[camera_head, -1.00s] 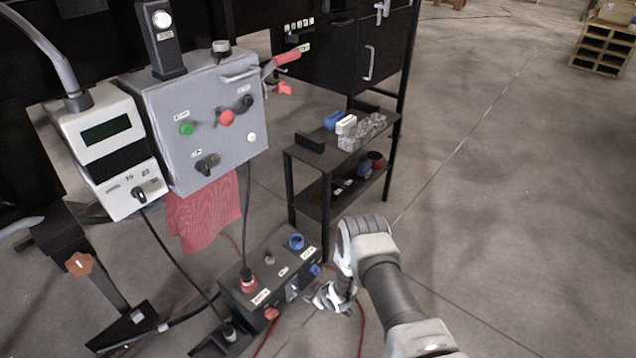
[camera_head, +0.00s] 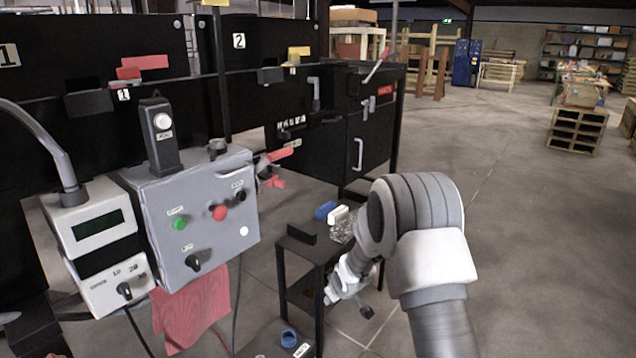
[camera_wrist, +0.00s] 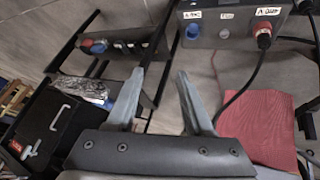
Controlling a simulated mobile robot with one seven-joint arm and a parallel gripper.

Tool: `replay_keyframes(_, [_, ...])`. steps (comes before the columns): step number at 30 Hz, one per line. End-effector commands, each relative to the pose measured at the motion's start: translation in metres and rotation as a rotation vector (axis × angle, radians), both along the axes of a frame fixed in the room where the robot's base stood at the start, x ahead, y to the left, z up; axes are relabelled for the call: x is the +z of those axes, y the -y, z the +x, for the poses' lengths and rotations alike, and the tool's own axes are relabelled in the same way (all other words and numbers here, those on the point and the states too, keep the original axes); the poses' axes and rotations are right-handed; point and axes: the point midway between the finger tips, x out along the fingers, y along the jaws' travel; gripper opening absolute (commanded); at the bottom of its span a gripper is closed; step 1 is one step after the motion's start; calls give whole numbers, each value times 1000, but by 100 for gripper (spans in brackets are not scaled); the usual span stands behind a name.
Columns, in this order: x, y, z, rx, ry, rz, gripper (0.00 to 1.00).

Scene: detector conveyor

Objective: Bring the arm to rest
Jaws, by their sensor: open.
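My gripper (camera_wrist: 157,100) is open in the wrist view.
A grey control box (camera_head: 203,243) and a white meter (camera_head: 97,243) stand at left; a red cloth (camera_head: 190,310) hangs below. A black socket box (camera_wrist: 230,25) is near the gripper. A black cabinet (camera_head: 377,130) stands behind the shelf.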

Motion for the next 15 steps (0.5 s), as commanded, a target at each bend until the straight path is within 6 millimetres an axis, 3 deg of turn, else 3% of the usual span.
replay_keyframes(1, [25,6,-3,-22,5,0,52])
replay_keyframes(6, [93,25,-27,-98,-5,5,52])
replay_keyframes(15, [191,56,-93,-228,-28,30,52])
